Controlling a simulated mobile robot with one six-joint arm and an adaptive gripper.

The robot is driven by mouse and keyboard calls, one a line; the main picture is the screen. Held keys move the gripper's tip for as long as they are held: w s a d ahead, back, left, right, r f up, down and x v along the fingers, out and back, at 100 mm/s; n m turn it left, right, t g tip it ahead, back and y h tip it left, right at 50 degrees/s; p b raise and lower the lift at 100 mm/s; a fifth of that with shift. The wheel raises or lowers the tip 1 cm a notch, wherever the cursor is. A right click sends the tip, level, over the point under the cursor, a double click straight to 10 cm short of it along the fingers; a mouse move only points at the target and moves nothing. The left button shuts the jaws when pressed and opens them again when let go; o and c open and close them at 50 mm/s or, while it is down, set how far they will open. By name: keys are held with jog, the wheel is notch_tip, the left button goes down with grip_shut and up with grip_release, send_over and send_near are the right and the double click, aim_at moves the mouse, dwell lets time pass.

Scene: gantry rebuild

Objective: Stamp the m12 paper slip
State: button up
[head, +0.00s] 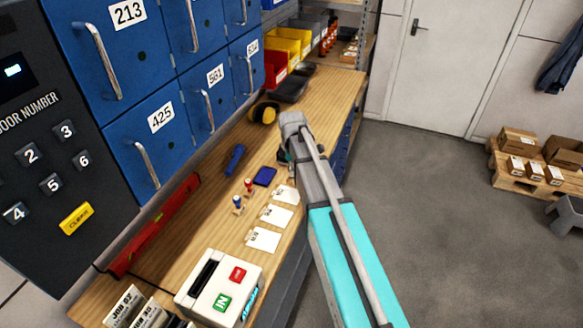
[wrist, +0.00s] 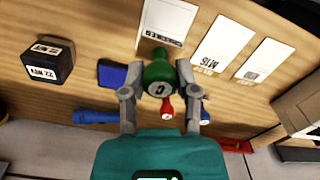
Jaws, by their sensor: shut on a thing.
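My gripper (wrist: 160,82) is shut on a green stamp (wrist: 158,65) with a letter C on its top, held over the wooden bench. In the head view my arm hides most of the gripper and stamp. Three white slips lie in a row: the nearest slip (wrist: 164,22) is partly behind the stamp, then the middle slip (wrist: 222,43) and the far slip (wrist: 265,62). They also show in the head view (head: 286,195). Their print is too small or blurred to read surely. A blue ink pad (wrist: 112,75) lies left of the stamp; it also shows in the head view (head: 265,176).
A red stamp (head: 249,186) and a blue stamp (head: 238,204) stand beside the slips. A blue cylinder (head: 235,158) lies near the lockers (head: 180,70). A dark labelled block (wrist: 48,62) is left of the pad. A white button box (head: 219,287) stands at the front of the bench.

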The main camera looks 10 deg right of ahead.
aim_at(293, 179)
jog(key=shift+s+d+r, duration=0.1)
jog(key=shift+s+r, duration=0.1)
jog(key=shift+s, duration=0.4)
jog(key=shift+f, duration=0.2)
jog(key=shift+f+b, duration=2.85)
jog(key=shift+b, duration=0.1)
jog(key=shift+f+b, duration=0.5)
jog(key=shift+b, duration=0.1)
dwell(0.7)
jog(key=shift+r+p, duration=3.5)
jog(key=shift+p, duration=0.1)
